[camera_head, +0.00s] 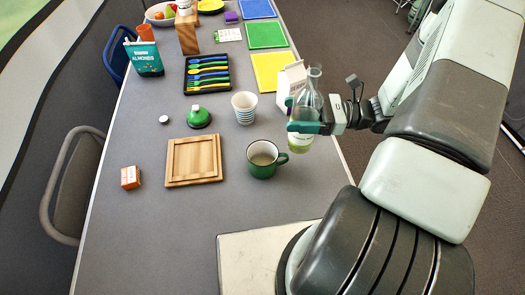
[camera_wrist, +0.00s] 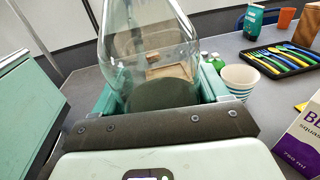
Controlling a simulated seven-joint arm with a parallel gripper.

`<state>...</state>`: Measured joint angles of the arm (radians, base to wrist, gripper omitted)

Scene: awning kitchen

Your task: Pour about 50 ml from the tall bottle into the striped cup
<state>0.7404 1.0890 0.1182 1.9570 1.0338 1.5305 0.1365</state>
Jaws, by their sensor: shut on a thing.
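The cup also shows in the wrist view (camera_wrist: 238,84), right of my gripper. Its inside is not clear.
A green mug (camera_head: 262,160) stands just left of and below the bottle. A white carton (camera_head: 289,82) stands right behind the bottle. A wooden board (camera_head: 193,160), a green bell-shaped item (camera_head: 198,117) and a cutlery tray (camera_head: 206,74) lie further left.

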